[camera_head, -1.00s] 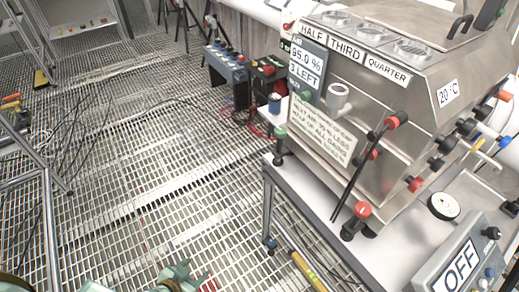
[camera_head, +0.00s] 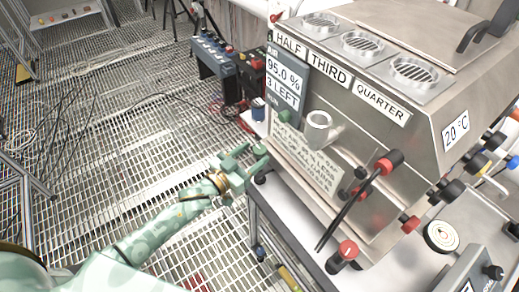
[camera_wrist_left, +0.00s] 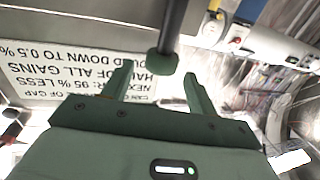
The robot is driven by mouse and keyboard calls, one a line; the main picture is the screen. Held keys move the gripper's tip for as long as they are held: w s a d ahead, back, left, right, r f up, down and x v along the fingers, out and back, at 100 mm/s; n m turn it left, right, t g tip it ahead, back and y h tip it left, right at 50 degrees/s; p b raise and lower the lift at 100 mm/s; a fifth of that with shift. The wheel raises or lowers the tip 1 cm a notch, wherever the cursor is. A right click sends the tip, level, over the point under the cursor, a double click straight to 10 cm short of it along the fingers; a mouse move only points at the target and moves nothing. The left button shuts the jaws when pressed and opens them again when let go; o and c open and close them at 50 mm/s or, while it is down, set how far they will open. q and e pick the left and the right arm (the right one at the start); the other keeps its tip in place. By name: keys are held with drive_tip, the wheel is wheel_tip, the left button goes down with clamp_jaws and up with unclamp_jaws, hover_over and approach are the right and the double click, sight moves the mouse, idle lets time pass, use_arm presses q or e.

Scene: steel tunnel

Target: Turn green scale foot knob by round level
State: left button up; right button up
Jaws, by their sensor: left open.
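The green scale foot knob (camera_wrist_left: 162,63) sits on a dark rod. In the wrist view it lies between the fingertips of my left gripper (camera_wrist_left: 158,78), with room visible on both sides. In the head view the knob (camera_head: 260,150) is at the near left corner of the steel machine, partly confused with the green fingers. My left gripper (camera_head: 247,162) is open around or just short of it; I cannot tell the depth. The round level (camera_head: 442,236) is a white dial on the bench top at right. My right gripper is out of view.
The steel machine (camera_head: 375,130) stands on a bench (camera_head: 290,215) with a red-topped foot (camera_head: 347,250) in front. A sign plate (camera_head: 307,160) is close to my gripper. The grating floor at left is mostly open.

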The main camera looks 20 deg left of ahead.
use_arm(q)
drive_tip(key=x, duration=0.3)
drive_tip(key=shift+w, duration=0.15)
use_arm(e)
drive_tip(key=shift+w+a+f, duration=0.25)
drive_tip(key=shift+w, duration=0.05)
use_arm(q)
drive_tip(key=shift+c, duration=0.6)
drive_tip(key=c, duration=0.8)
drive_tip(key=shift+c, duration=0.2)
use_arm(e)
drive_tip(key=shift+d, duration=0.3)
use_arm(q)
drive_tip(key=shift+m+h, duration=0.3)
